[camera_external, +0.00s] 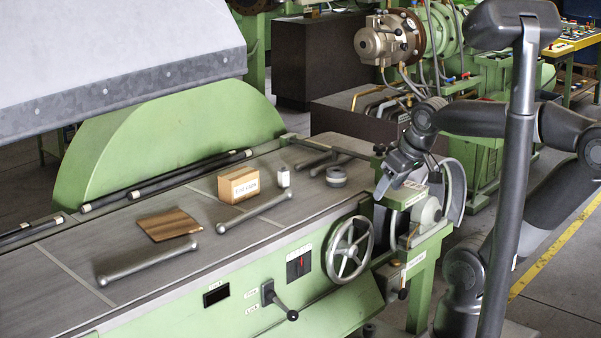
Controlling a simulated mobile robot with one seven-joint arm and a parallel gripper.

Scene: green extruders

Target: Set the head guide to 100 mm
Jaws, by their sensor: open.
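My gripper (381,190) is open and empty. It points down and left at the right end of the green machine (240,299), close to a green bracket assembly (420,196) with a small label and a round grey part. The label is too small to read, so I cannot tell for sure which part is the head guide. No 100 mm mark is readable. A spoked handwheel (349,249) is on the machine's front, left of the bracket. A black-knobbed lever (279,300) and a small dark display (216,296) are further left; the display's reading cannot be made out.
On the machine bed lie a labelled cardboard box (238,184), a wooden board (168,224), a white block (283,176), a grey ring (336,176) and metal bars (148,263). A large grey hood (120,62) overhangs the left. Open floor (555,285) lies at the right.

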